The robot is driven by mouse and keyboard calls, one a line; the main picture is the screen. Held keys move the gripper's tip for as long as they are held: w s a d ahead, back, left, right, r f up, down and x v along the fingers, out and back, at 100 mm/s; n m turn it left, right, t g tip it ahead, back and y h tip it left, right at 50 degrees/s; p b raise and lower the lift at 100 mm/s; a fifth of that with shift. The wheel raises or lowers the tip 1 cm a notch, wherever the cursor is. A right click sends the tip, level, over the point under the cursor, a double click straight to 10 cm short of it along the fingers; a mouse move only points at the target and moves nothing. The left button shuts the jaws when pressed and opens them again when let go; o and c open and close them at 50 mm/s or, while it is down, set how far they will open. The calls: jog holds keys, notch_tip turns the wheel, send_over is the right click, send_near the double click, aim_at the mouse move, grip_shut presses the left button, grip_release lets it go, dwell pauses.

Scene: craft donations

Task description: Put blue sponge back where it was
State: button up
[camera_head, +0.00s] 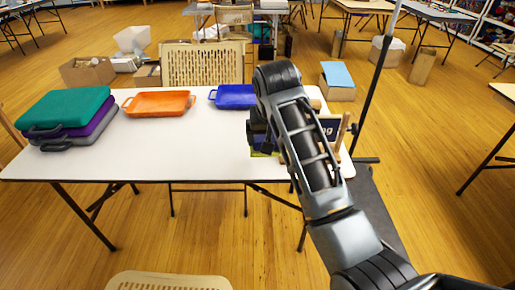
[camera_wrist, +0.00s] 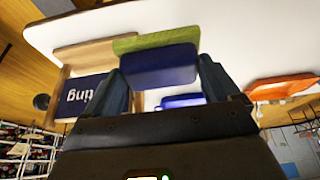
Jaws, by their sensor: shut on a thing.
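The blue sponge (camera_wrist: 158,66), a dark blue block with a green layer along its far side, is between the two fingers of my gripper (camera_wrist: 164,76) in the wrist view. The fingers press on its two ends, so my gripper is shut on it. In the head view my gripper (camera_head: 259,134) is over the right part of the white table (camera_head: 185,155), mostly hidden behind my arm. Only a small green and blue bit of the sponge shows there. I cannot tell how high above the table it is.
A wooden holder (camera_wrist: 82,56) with a dark blue lettered sign (camera_wrist: 86,95) stands beside the sponge. A blue tray (camera_head: 234,97), an orange tray (camera_head: 158,103) and stacked green, purple and grey cases (camera_head: 68,108) are on the table. The table's front middle is clear.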

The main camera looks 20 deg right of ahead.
jog(key=w+f, duration=0.2)
jog(key=w, duration=0.1)
jog(key=w+f, duration=0.2)
jog(key=w, duration=0.1)
jog(key=w+f+b, duration=0.1)
jog(key=w+f, duration=0.1)
jog(key=w, duration=0.2)
jog(key=shift+w+d+f, duration=0.1)
jog(key=shift+d, duration=0.1)
jog(key=shift+f, duration=1.85)
jog(key=shift+f, duration=0.3)
jog(key=o, duration=0.9)
jog(key=shift+v, duration=4)
jog(key=shift+d, duration=0.15)
